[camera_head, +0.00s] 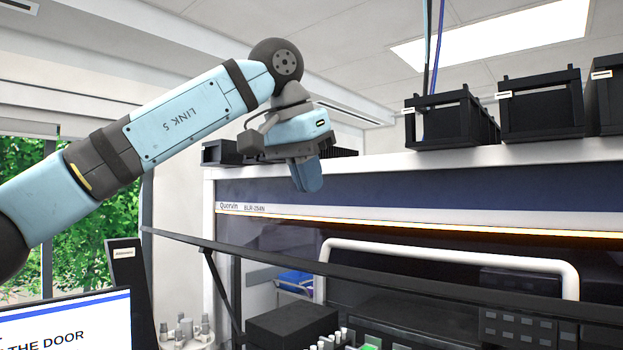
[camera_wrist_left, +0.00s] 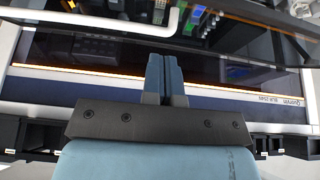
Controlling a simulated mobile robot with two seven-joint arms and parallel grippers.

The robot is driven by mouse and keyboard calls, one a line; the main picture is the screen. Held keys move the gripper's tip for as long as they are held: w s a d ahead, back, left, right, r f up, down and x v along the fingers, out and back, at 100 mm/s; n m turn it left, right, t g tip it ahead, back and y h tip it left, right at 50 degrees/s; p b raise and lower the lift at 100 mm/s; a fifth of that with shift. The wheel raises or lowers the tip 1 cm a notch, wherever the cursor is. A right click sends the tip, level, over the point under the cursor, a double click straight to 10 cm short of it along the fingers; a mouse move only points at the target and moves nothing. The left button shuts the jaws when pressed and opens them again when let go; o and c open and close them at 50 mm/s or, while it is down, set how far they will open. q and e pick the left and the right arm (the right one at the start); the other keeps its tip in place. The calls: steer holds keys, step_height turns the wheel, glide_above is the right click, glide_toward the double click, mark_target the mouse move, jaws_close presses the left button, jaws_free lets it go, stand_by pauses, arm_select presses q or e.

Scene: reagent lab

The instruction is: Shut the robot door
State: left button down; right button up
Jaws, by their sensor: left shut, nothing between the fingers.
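The robot here is a white and dark blue lab machine (camera_head: 400,190) with a glowing orange strip under its top panel. Its door appears to be the clear panel edged by a long dark bar (camera_head: 180,236), standing out from the front, with a thin dark strut beneath it. A white tubular handle (camera_head: 450,256) shows across the front; it also shows in the left wrist view (camera_wrist_left: 92,22). My left gripper (camera_head: 308,180) is shut and empty, pointing down in front of the upper panel, above the bar. Its blue fingers are together in the left wrist view (camera_wrist_left: 165,62). My right gripper is out of view.
Black racks (camera_head: 540,105) stand on the machine's top at right. A screen (camera_head: 70,325) stands at the lower left, near bottles (camera_head: 188,330). A black box (camera_head: 293,325) and small vials lie low inside the machine. Space above the bar is free.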

arm_select(q)
steer(key=p, duration=0.1)
glide_above(315, 262)
steer(key=w, duration=0.1)
steer(key=f, duration=0.4)
steer(key=d+f, duration=0.1)
steer(key=f, duration=0.1)
steer(key=shift+w+f, duration=0.1)
steer(key=shift+f, duration=0.3)
steer(key=shift+s+a+f+p, duration=0.15)
steer(key=shift+s+f+p, duration=0.05)
steer(key=shift+f, duration=0.35)
steer(key=shift+s+a+f+p, duration=0.15)
steer(key=shift+s+f, duration=0.05)
steer(key=shift+f, duration=0.35)
steer(key=shift+s+a+f, duration=0.25)
steer(key=shift+a+f, duration=0.05)
steer(key=shift+f, duration=0.2)
steer(key=shift+d, duration=0.1)
steer(key=shift+w+d, duration=0.1)
steer(key=shift+f, duration=0.1)
